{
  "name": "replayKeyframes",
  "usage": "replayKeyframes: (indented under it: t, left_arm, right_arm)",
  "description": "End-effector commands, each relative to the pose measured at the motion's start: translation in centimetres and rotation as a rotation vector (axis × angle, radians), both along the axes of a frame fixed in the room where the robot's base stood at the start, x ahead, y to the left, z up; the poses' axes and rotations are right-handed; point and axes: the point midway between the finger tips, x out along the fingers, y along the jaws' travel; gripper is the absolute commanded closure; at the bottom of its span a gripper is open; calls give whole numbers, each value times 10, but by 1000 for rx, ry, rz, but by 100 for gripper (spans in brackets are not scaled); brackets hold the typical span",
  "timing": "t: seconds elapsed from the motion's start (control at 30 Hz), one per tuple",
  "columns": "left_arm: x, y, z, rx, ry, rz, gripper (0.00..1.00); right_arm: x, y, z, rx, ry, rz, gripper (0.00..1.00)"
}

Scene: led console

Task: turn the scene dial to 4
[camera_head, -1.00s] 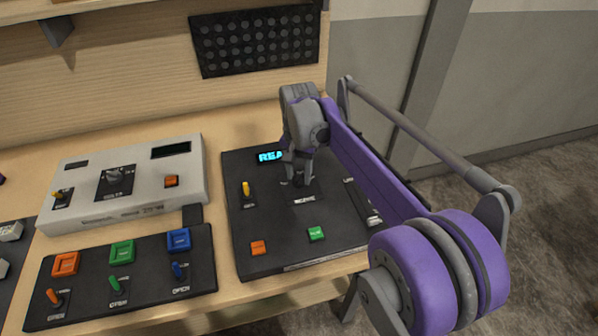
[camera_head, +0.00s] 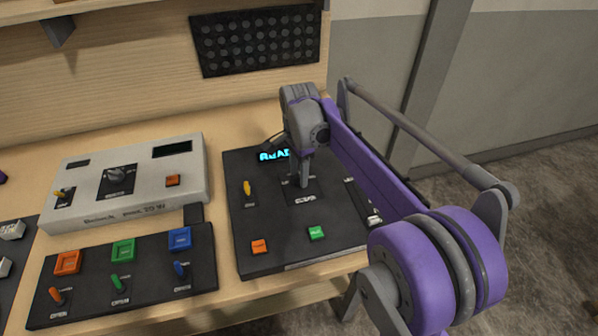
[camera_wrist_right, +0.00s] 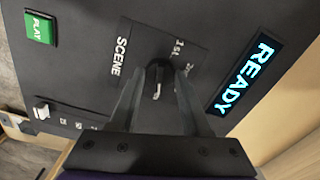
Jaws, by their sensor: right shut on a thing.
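The scene dial (camera_wrist_right: 158,78) is a small dark knob with a pale pointer mark, next to the word SCENE and partly hidden number labels. It sits on the black console panel (camera_head: 252,220). My right gripper (camera_wrist_right: 158,84) reaches down from above, with one finger on each side of the knob, shut on it. In the head view my right gripper (camera_head: 303,183) stands upright over the dial and hides it. The lit display (camera_wrist_right: 248,78) reads READY in the wrist view. My left gripper is not in view.
On the same panel are a yellow lever (camera_head: 247,188), an orange button (camera_head: 259,246), a green PLAY button (camera_head: 316,232) and a slider (camera_head: 373,220). A white box (camera_head: 190,200) and a black button panel (camera_head: 200,270) stand to the left.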

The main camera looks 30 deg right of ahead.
Motion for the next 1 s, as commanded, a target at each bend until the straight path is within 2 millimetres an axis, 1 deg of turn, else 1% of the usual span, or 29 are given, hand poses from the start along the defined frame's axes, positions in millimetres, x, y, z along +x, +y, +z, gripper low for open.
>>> replayKeyframes:
  t: [0.47, 0.5, 0.63, 0.67, 0.93, 1.0]
  left_arm:
    - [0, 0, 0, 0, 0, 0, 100]
    - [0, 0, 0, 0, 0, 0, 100]
    - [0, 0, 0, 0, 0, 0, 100]
    - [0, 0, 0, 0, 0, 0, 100]
    - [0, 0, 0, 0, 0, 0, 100]
    - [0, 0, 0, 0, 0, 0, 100]
  right_arm:
    - [0, 0, 0, 0, -1, -17, 100]
    - [0, 0, 0, 0, -1, -17, 51]
    - [0, 0, 0, 0, -1, -16, 28]
    - [0, 0, 0, 0, -1, -16, 24]
    - [0, 0, 0, 0, 0, -15, 24]
    - [0, 0, 3, 0, 0, -15, 24]
